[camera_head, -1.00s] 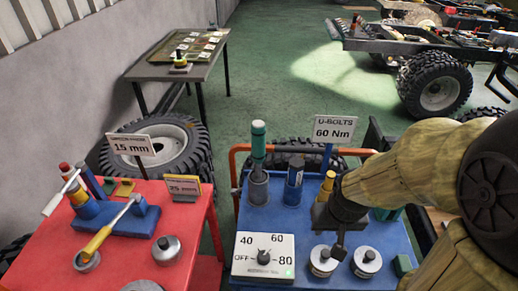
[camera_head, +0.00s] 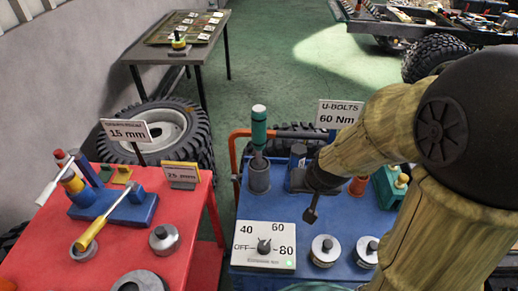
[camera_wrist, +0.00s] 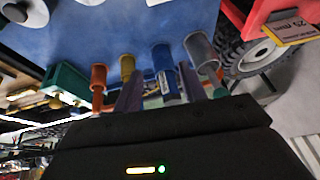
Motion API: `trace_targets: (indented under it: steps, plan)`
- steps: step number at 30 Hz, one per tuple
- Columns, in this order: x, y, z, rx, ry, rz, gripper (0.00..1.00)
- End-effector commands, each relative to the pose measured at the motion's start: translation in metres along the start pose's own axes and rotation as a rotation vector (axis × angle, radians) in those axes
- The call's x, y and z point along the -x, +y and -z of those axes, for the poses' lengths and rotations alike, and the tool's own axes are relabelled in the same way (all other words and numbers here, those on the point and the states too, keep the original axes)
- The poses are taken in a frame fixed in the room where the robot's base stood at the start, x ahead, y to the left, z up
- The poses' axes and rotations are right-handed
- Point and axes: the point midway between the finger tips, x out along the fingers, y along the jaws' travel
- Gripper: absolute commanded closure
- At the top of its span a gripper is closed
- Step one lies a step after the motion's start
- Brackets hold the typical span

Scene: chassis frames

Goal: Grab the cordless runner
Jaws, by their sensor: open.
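Several tools and holders stand in a row along the back of the blue cart top (camera_head: 222,265). A teal-handled tool (camera_head: 258,128) stands upright in a grey cup (camera_head: 259,178). Beside it, a dark blue tool (camera_head: 298,158) is partly hidden by my gripper (camera_head: 314,195). I cannot tell for sure which is the cordless runner. In the wrist view my gripper (camera_wrist: 160,92) has its fingers apart, with the blue tool (camera_wrist: 165,72) beyond and roughly between them. The orange piece (camera_wrist: 98,78), yellow piece (camera_wrist: 127,68) and grey cup (camera_wrist: 199,55) flank it. No contact shows.
A dial box (camera_head: 263,252) and two round metal weights (camera_head: 324,250) sit at the cart's front. A U-BOLTS 60 Nm sign (camera_head: 339,113) stands behind. A green holder (camera_head: 386,188) is at the right. A red table (camera_head: 125,240) with tools stands left.

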Motion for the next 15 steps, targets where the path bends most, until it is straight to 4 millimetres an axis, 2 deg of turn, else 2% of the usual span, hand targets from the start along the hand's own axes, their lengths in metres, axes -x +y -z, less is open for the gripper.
trace_targets:
  steps: [1, 7, 11, 15]
  plan:
    - [-0.022, -0.019, 0.009, -0.008, 0.05, 0.02, 0.58]
    - [-0.077, -0.084, 0.052, -0.09, 0.306, 0.034, 0.58]
    - [-0.105, -0.118, 0.065, -0.136, 0.474, -0.007, 0.58]
    - [-0.126, -0.147, 0.063, -0.168, 0.658, -0.09, 0.58]
